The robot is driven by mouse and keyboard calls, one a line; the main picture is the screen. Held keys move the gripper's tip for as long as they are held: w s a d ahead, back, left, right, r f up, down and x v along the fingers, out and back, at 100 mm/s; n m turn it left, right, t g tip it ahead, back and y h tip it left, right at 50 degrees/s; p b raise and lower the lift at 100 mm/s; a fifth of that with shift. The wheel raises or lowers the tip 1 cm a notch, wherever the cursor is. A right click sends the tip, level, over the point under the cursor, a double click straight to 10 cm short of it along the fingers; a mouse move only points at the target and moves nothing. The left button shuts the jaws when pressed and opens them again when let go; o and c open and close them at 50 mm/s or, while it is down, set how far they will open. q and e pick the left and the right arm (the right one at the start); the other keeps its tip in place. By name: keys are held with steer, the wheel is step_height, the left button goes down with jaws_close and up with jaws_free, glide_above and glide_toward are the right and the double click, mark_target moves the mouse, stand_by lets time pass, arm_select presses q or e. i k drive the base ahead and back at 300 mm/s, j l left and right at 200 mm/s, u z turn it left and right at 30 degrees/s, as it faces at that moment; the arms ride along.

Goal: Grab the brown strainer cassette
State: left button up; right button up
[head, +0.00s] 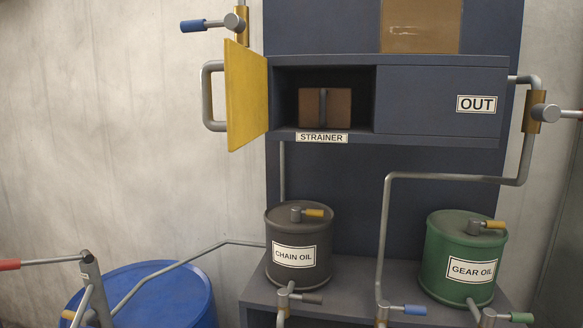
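The brown strainer cassette (338,108) sits inside the dark open compartment above the STRAINER label (321,137). Neither of my grippers is in view.
Below stand a dark CHAIN OIL drum (299,232) and a green GEAR OIL drum (462,235) on a grey ledge (345,280). A pipe (385,230) runs up between them to the right. A blue barrel (160,295) and a red-handled lever (45,262) are at lower left.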

mark_target(322, 108)
steer(key=i+j+z, duration=0.2)
steer(key=j, duration=0.15)
steer(key=i+j+z, duration=0.2)
steer(key=j, duration=0.15)
steer(key=j+z, duration=0.2)
steer(key=j, duration=0.15)
steer(key=i+j+z, duration=0.2)
steer(key=j, duration=0.25)
steer(key=k+l, duration=0.05)
steer(key=k, duration=0.05)
